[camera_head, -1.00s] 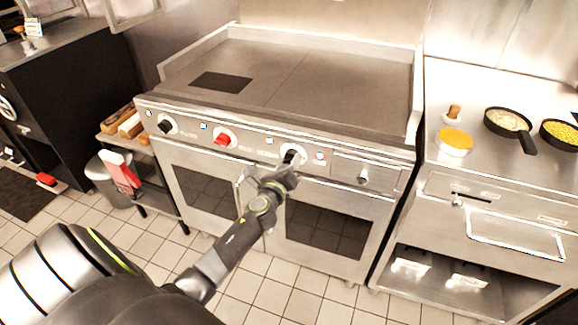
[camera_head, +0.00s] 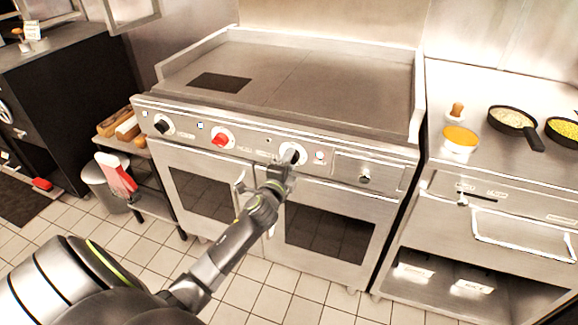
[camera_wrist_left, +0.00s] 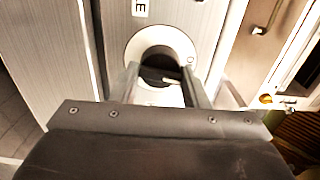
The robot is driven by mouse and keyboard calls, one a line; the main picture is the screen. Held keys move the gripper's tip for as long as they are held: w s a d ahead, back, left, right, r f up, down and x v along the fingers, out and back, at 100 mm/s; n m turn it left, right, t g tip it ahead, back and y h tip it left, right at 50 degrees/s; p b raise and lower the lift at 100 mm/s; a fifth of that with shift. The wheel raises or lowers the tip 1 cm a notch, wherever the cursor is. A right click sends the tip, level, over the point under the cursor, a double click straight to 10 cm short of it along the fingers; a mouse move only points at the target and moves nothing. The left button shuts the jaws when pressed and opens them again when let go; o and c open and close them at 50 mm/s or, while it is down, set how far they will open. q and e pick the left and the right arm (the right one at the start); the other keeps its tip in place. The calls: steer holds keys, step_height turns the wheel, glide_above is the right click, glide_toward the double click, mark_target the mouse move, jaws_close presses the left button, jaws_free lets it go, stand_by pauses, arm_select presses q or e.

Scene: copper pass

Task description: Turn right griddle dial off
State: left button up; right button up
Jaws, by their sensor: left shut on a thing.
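The griddle (camera_head: 330,80) stands against the wall with a steel front panel of dials. Its right dial (camera_head: 293,153) is black on a white round plate, and it also shows in the left wrist view (camera_wrist_left: 160,62). My left gripper (camera_head: 287,165) is at this dial, its two fingers (camera_wrist_left: 160,85) on either side of the knob, shut on it. The fingers hide part of the dial, so its exact setting is hard to read. A red dial (camera_head: 221,138) and a black left dial (camera_head: 163,125) sit further left on the panel. My right gripper is not in view.
Oven doors with handles lie below the panel. A counter at right holds an orange-filled container (camera_head: 459,140) and pans (camera_head: 515,122). A low shelf and a bin (camera_head: 108,182) stand at left. The tiled floor in front is clear.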

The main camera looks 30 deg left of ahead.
arm_select(q)
steer(key=shift+n+b, duration=0.3)
steer(key=shift+n, duration=0.7)
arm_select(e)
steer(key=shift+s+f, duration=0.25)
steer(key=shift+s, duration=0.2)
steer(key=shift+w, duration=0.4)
arm_select(q)
steer(key=o, duration=1)
steer(key=shift+c, duration=0.2)
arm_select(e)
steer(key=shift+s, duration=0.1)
arm_select(q)
steer(key=shift+s, duration=0.15)
steer(key=v, duration=1.7)
steer(key=shift+d, duration=0.15)
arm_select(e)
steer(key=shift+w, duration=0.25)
